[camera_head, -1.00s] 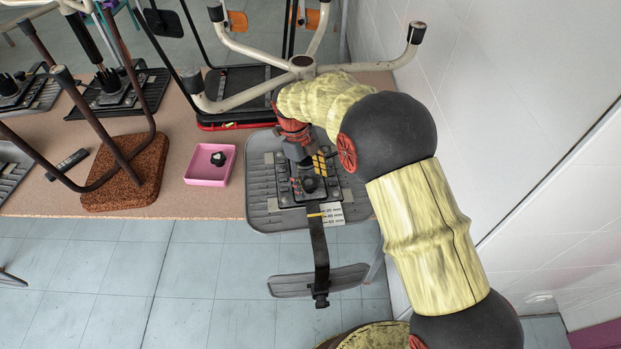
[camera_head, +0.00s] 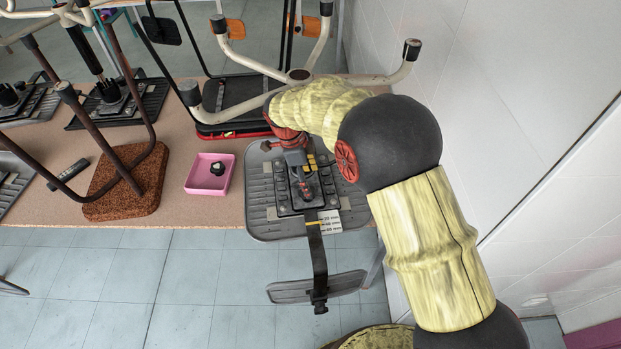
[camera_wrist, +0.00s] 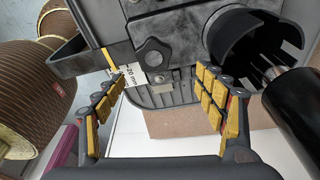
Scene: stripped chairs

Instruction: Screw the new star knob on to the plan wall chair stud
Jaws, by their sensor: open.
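The plan wall chair lies upside down at the table's edge, its grey ribbed seat (camera_head: 262,215) under a black mechanism; a black back bar (camera_head: 318,255) hangs toward the floor. In the wrist view a black star knob (camera_wrist: 153,57) sits on the mechanism beside the 20 mm label (camera_wrist: 130,75). The stud itself is hidden. My gripper (camera_wrist: 160,98) is open, its yellow-padded fingers apart and empty, with the knob beyond and between them. In the head view my gripper (camera_head: 300,165) is over the mechanism, partly hidden by my arm.
The pink tray (camera_head: 195,190) stands left of the chair. A white wall (camera_head: 530,150) is close on the right.

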